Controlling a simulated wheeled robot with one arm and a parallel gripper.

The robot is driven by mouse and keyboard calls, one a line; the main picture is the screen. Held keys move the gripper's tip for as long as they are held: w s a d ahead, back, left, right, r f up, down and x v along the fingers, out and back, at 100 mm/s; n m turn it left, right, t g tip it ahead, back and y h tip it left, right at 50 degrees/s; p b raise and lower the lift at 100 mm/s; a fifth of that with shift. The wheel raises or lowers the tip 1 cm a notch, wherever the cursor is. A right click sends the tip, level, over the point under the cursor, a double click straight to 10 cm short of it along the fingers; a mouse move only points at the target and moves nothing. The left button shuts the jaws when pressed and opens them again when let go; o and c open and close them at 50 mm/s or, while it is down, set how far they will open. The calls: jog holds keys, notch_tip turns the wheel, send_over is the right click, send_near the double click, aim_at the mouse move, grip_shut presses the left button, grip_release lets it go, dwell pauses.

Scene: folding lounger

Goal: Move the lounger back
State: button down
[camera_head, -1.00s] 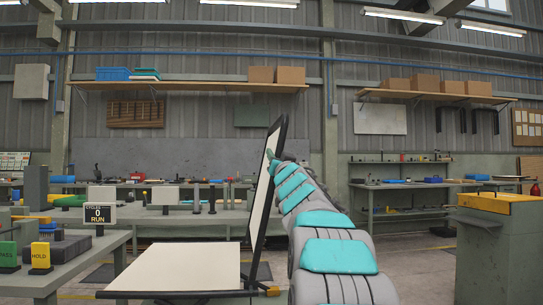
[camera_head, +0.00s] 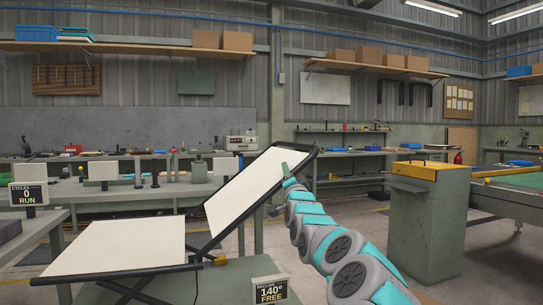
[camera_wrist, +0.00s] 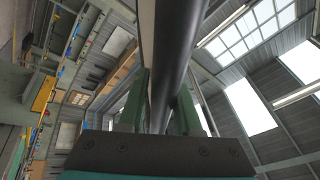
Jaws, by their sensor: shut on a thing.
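The lounger has a cream seat panel (camera_head: 120,247) lying flat at the lower left and a cream backrest (camera_head: 250,190) with a black frame, tilted back to the right. A sign below it (camera_head: 270,291) reads "RECLINE 140° FREE". My gripper (camera_head: 287,171) is at the upper right part of the backrest's edge. In the wrist view my gripper (camera_wrist: 158,110) has its two green fingers on either side of the black frame tube (camera_wrist: 176,50) and is shut on it. The fingertips are small and partly hidden in the head view.
A green-grey cabinet with a yellow top (camera_head: 425,170) stands to the right of my arm. A bench with a "CYCLES 0 RUN" sign (camera_head: 29,194) is at the left. Workbenches line the back wall. Open floor lies between the lounger and the cabinet.

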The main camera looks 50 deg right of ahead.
jog(key=shift+m+g, duration=0.3)
jog(key=shift+m, duration=0.5)
jog(key=shift+s+d+f, duration=0.35)
jog(key=shift+d+f, duration=0.2)
jog(key=shift+f, duration=0.25)
jog(key=shift+s+d+f, duration=0.3)
jog(key=shift+d+f, duration=0.2)
jog(key=shift+f, duration=0.3)
jog(key=c, duration=0.7)
grip_release()
jog(key=b+v, duration=0.1)
jog(key=v, duration=0.6)
jog(key=shift+s+a+f+b, duration=0.2)
jog(key=shift+a+f+b, duration=0.1)
jog(key=shift+b, duration=0.1)
